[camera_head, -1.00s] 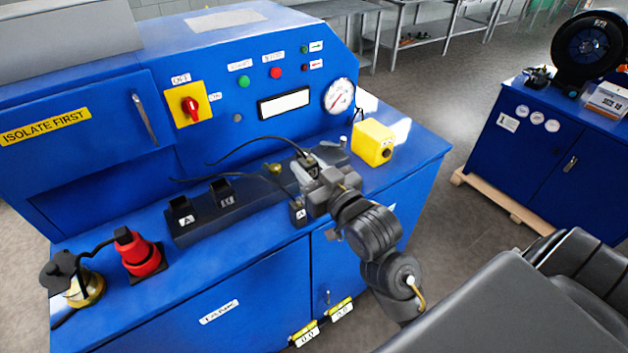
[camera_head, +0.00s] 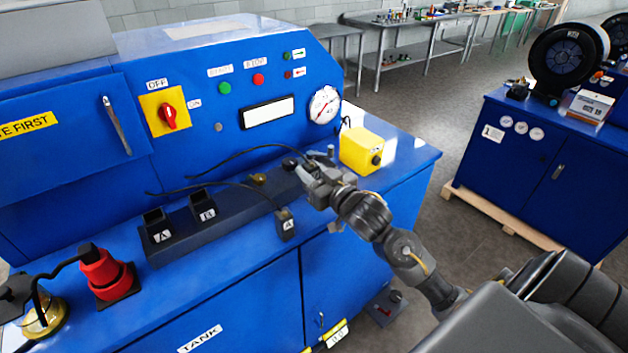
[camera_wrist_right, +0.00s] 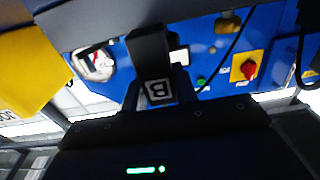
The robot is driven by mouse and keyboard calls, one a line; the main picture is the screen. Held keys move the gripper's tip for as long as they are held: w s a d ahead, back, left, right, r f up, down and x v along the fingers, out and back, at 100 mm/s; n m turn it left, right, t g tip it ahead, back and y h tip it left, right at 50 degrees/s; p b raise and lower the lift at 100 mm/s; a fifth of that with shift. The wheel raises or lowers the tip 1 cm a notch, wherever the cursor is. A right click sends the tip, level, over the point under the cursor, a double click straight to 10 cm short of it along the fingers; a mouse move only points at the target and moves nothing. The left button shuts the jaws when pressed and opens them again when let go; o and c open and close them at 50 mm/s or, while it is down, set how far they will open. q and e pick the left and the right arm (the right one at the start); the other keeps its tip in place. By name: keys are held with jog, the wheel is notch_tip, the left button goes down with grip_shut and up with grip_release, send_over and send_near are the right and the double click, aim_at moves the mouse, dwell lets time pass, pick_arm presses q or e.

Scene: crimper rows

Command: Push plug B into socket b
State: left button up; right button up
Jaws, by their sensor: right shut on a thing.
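My right gripper (camera_head: 308,172) is above the ledge of the blue machine, beyond the right end of the socket block, left of the yellow box. It is shut on plug B (camera_wrist_right: 158,88), a dark block with a white B label in the right wrist view. In the head view the gripper largely hides this plug. Socket b (camera_head: 203,206), a black open-topped housing labelled B, stands on the dark block (camera_head: 237,208), right of socket A (camera_head: 158,227). Plug A (camera_head: 286,224) is at the block's front edge on a black cable. My left gripper is out of view.
The yellow box (camera_head: 360,150) stands close to the right gripper. Two black cables (camera_head: 238,155) arch over the ledge. A red switch (camera_head: 170,116) and a gauge (camera_head: 324,105) are on the panel behind.

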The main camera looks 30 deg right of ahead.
jog(key=shift+w+d+f+p, duration=0.15)
jog(key=shift+f+p, duration=0.45)
jog(key=shift+f, duration=1.2)
jog(key=shift+f, duration=0.15)
jog(key=o, duration=1)
